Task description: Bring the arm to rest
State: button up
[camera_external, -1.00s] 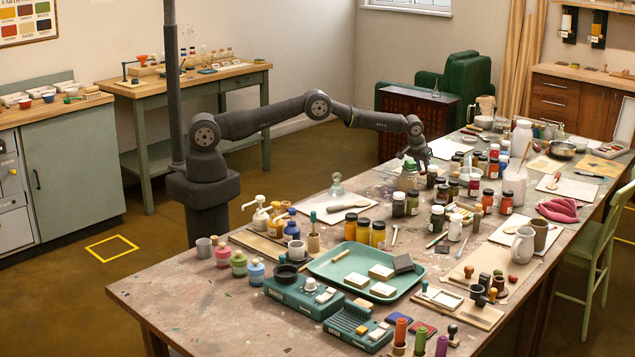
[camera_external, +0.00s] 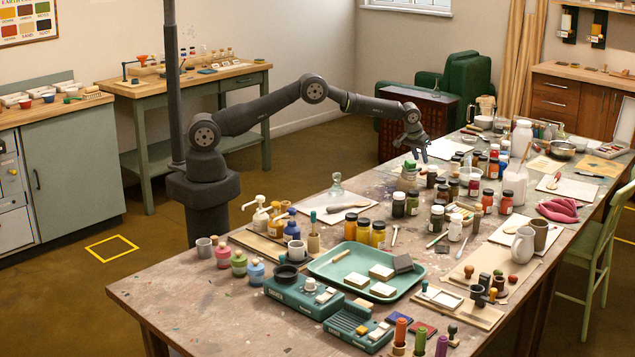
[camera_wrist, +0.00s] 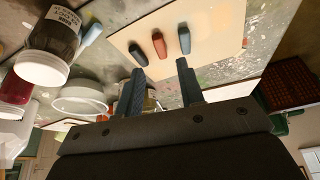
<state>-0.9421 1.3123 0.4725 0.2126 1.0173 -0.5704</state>
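My gripper (camera_external: 410,153) hangs at the end of my bent arm above the far left part of the long work table (camera_external: 190,290). In the wrist view its two dark fingers (camera_wrist: 160,66) stand apart with nothing held between them. Beyond the fingertips a pale board (camera_wrist: 205,35) carries three short sticks, one of them orange-red (camera_wrist: 158,44). How far the fingers are from the board is hard to tell.
Jars crowd the table around my gripper; a labelled dark jar (camera_wrist: 48,48) and a white bowl (camera_wrist: 82,97) show in the wrist view. A green tray (camera_external: 345,262) and green chair (camera_external: 600,240) are nearer the camera. The floor left of the table is mostly clear.

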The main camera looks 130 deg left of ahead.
aim_at(422, 172)
jog(key=v, duration=0.6)
jog(key=x, duration=1.2)
notch_tip(422, 172, up, 5)
jog(key=shift+f, duration=0.15)
jog(key=w+d+r+m+t, duration=0.1)
jog(key=w+d, duration=0.4)
jog(key=d, duration=0.6)
jog(key=w+d+r+m, duration=0.3)
jog(key=w+d+r, duration=0.2)
jog(key=d, duration=0.6)
jog(key=w+d+r+m+t+h, duration=0.1)
jog(key=w+d+r+m, duration=0.2)
jog(key=d, duration=0.8)
jog(key=shift+w+r+t, duration=0.2)
jog(key=shift+w+t, duration=0.1)
jog(key=shift+w, duration=0.85)
jog(key=d+r+m+t+h, duration=0.1)
jog(key=d+m, duration=0.6)
jog(key=d, duration=1.7)
jog(key=shift+d+r+m+h, duration=0.3)
jog(key=shift+r+h, duration=0.3)
jog(key=shift+h, duration=0.3)
jog(key=shift+w+a, duration=0.1)
jog(key=shift+a, duration=0.05)
